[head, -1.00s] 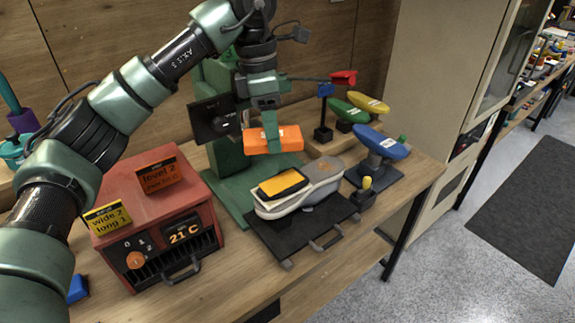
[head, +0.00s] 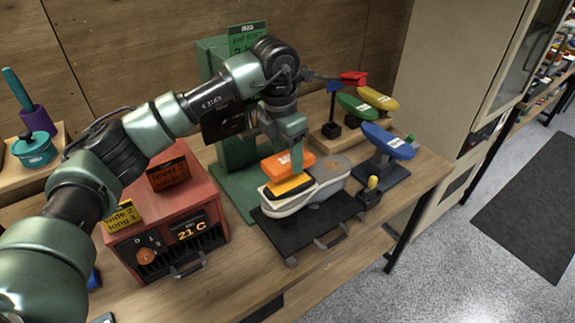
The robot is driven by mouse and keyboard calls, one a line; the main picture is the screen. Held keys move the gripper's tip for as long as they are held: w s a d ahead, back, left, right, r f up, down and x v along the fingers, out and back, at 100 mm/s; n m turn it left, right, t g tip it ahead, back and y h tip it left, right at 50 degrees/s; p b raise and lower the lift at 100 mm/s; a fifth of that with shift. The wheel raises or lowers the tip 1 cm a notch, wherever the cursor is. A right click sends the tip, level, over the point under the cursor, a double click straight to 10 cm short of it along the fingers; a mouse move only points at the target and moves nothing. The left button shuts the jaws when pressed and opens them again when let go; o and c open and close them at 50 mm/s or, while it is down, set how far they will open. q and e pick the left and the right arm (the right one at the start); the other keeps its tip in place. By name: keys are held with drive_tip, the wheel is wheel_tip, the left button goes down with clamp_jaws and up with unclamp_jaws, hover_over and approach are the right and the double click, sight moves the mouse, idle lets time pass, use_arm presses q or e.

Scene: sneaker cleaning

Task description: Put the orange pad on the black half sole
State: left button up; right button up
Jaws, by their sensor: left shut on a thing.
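My left gripper (head: 292,160) comes down from above and is shut on the orange pad (head: 276,166). The pad is low over the left part of a white and grey sole (head: 325,172) that lies on a black plate. My right gripper is not in view.
A red heater box (head: 165,205) reading 21 C stands left. A green press-like stand (head: 240,180) is behind the black plate (head: 310,228). A blue form (head: 388,141) and green and yellow forms stand right. A yellow-tipped holder (head: 371,190) is beside the plate.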

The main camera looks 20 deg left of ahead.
sight(287, 169)
use_arm(q)
wheel_tip(287, 169, down, 4)
drive_tip(key=shift+f+p, duration=0.2)
drive_tip(key=shift+p, duration=0.45)
drive_tip(key=shift+f, duration=0.35)
drive_tip(key=o, duration=1.5)
drive_tip(key=shift+r, duration=0.35)
drive_tip(key=r+b, duration=0.1)
drive_tip(key=r, duration=0.2)
drive_tip(key=r+b, duration=0.1)
drive_tip(key=r, duration=0.3)
drive_tip(key=s+r+b, duration=0.1)
drive_tip(key=r+b, duration=0.1)
drive_tip(key=r, duration=0.1)
drive_tip(key=shift+a+r, duration=0.25)
drive_tip(key=shift+a, duration=0.1)
drive_tip(key=shift+r, duration=0.5)
